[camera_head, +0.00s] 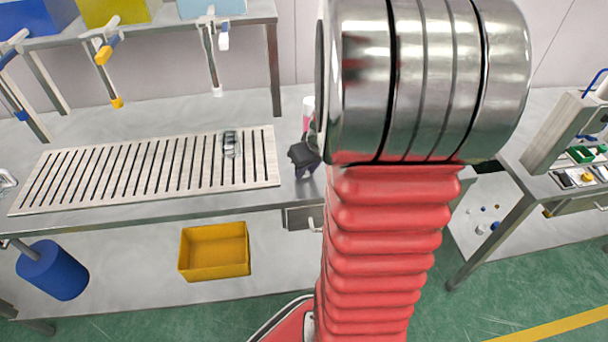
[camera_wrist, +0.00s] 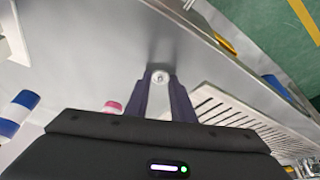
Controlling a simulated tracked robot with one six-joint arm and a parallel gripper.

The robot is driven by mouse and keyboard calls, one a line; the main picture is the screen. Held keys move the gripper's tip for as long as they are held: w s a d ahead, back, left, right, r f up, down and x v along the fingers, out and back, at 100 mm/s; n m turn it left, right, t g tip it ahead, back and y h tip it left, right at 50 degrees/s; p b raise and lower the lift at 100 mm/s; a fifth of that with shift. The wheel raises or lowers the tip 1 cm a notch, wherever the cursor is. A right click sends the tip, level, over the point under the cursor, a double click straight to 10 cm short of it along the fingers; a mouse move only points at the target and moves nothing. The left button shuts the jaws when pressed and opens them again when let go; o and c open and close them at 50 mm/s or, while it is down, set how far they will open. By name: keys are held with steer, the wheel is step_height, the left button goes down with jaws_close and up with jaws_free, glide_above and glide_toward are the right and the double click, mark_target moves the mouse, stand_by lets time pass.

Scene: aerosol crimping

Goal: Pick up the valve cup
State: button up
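The valve cup (camera_wrist: 160,77) is a small round metallic piece with a pale centre. I cannot tell the height of the fingertips above the table. In the head view my gripper (camera_head: 303,166) is a dark shape over the right part of the table, partly behind my arm. The valve cup cannot be made out there.
A slotted metal grate (camera_head: 150,168) lies left of my gripper, with a shiny metal can (camera_head: 230,143) on it. A pink-and-white container (camera_head: 308,108) stands behind my gripper; a blue-and-white one (camera_wrist: 18,112) shows at left. A yellow bin (camera_head: 214,252) sits on the lower shelf.

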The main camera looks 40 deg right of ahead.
mark_target(305, 175)
jaws_close()
step_height(305, 175, up, 10)
stand_by(0.8)
steer(key=shift+a, duration=0.1)
stand_by(0.4)
